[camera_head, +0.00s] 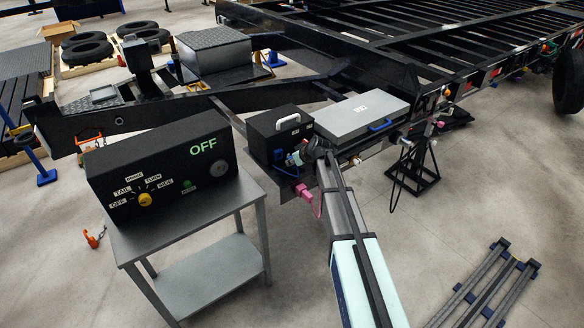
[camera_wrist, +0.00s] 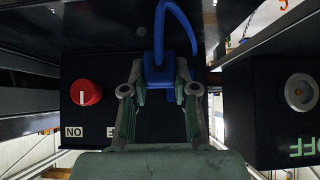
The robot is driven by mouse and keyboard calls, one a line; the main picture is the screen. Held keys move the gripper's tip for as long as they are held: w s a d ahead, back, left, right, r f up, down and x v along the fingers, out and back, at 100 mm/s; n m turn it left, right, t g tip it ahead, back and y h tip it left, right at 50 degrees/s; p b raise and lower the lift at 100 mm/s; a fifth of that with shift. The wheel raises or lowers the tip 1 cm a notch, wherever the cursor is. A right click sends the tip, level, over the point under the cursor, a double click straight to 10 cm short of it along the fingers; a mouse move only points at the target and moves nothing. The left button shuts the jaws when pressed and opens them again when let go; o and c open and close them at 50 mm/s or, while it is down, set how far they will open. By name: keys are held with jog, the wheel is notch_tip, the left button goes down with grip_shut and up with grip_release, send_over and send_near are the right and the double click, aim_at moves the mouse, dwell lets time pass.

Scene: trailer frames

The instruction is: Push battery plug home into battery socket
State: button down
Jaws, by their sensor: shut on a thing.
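The battery plug (camera_wrist: 161,72) is blue, with a blue cable curving away from it in the wrist view. My gripper (camera_wrist: 160,88) has its two fingers closed around the plug from both sides. The plug is against or just in front of a black box face; I cannot tell how deep it sits. The battery socket is hidden behind the plug and fingers. In the head view, my gripper (camera_head: 298,158) is at the front of the black box (camera_head: 268,126) with a white handle. A blue part (camera_head: 278,155) shows there, but is too small to make out.
A red knob (camera_wrist: 85,92) is beside the plug on the black face. The control box (camera_head: 160,165) reading OFF stands on a grey table (camera_head: 180,226) left of my arm. A grey case (camera_head: 362,114) with a blue handle sits right of the black box. A pink part (camera_head: 303,191) is below.

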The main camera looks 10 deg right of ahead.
jog(key=s, duration=0.3)
jog(key=s+a+r, duration=0.1)
jog(key=shift+s, duration=0.15)
jog(key=w, duration=0.1)
jog(key=w+a+b, duration=0.1)
jog(key=w, duration=0.1)
jog(key=shift+w+a, duration=0.55)
jog(key=shift+w, duration=0.25)
jog(key=shift+b, duration=0.85)
dwell(0.8)
jog(key=shift+w+a, duration=0.3)
jog(key=shift+w, duration=0.25)
dwell(0.8)
jog(key=c, duration=0.8)
grip_release()
jog(key=shift+r, duration=0.1)
